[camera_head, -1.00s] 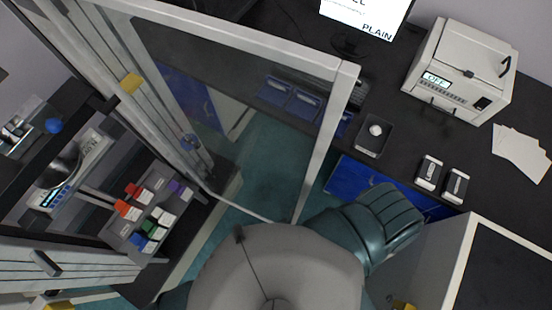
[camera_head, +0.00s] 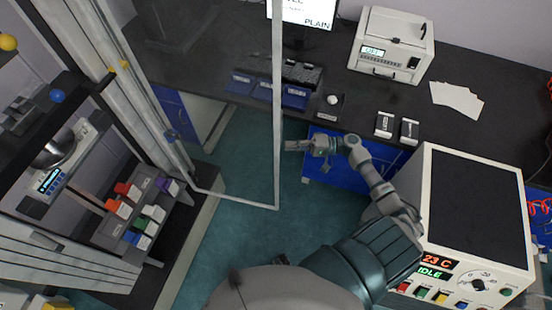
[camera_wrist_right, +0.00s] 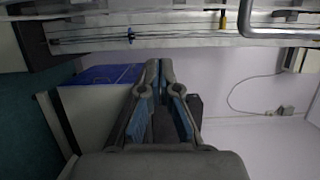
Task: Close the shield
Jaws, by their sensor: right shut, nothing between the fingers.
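The shield, a clear panel in a pale metal frame (camera_head: 277,90), stands swung out from the shelved cabinet (camera_head: 75,245) on the left, leaving the shelves uncovered. My right gripper (camera_head: 287,145) is shut and empty. In the head view it appears just right of the frame's outer upright; I cannot tell whether it touches. In the right wrist view the shut fingers (camera_wrist_right: 158,68) point towards a pale wall, below a long metal rail (camera_wrist_right: 185,33). My left gripper is not in view.
The cabinet holds a scale (camera_head: 55,165) and several coloured boxes (camera_head: 145,215). A dark bench (camera_head: 470,120) with a white device (camera_head: 390,45) and a monitor (camera_head: 302,12) stands behind. A control box (camera_head: 480,190) is at right. Teal floor (camera_head: 240,225) is clear below the shield.

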